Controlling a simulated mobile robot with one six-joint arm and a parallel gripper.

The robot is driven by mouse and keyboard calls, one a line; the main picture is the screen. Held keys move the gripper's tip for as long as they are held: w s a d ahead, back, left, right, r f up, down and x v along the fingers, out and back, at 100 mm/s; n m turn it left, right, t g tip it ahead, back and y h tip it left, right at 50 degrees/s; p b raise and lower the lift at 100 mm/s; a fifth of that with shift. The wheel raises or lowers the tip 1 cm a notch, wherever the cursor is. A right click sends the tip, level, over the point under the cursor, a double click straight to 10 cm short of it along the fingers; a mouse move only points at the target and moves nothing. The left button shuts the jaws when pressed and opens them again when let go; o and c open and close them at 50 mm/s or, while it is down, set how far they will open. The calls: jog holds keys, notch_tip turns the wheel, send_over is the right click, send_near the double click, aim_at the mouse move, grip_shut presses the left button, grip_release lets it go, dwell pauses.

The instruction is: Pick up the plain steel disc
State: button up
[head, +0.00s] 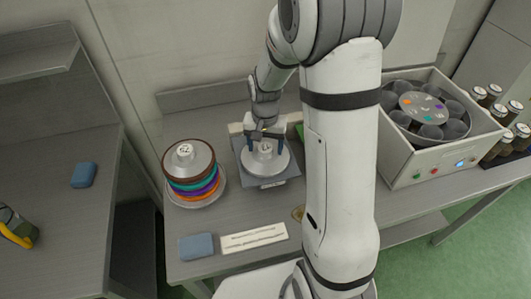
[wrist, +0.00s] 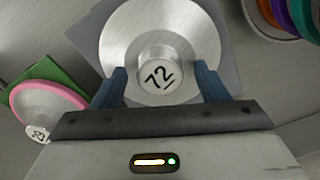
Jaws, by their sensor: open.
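The plain steel disc (head: 262,167) lies on a square grey plate of a small bench device (head: 238,150). In the wrist view the disc (wrist: 190,35) has a bare metal rim and a raised centre knob marked 72 (wrist: 158,75). My gripper (head: 268,143) is over the disc, pointing down. In the wrist view the two blue fingers of my gripper (wrist: 162,85) stand apart, one on each side of the knob. A gap seems to show between each finger and the knob; I cannot tell any contact.
A stack of discs with coloured rims (head: 194,180) stands left of the device. A pink-rimmed disc (wrist: 45,108) lies on a green mat (wrist: 45,72). A centrifuge-like box (head: 425,150) stands right, near several capped jars (head: 486,95).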

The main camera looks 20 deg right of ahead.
aim_at(265, 147)
jog(key=shift+c, duration=0.6)
jog(key=c, duration=0.6)
jog(key=shift+c, duration=0.2)
notch_tip(265, 147, up, 13)
jog(key=p, duration=0.1)
jog(key=shift+s, duration=0.1)
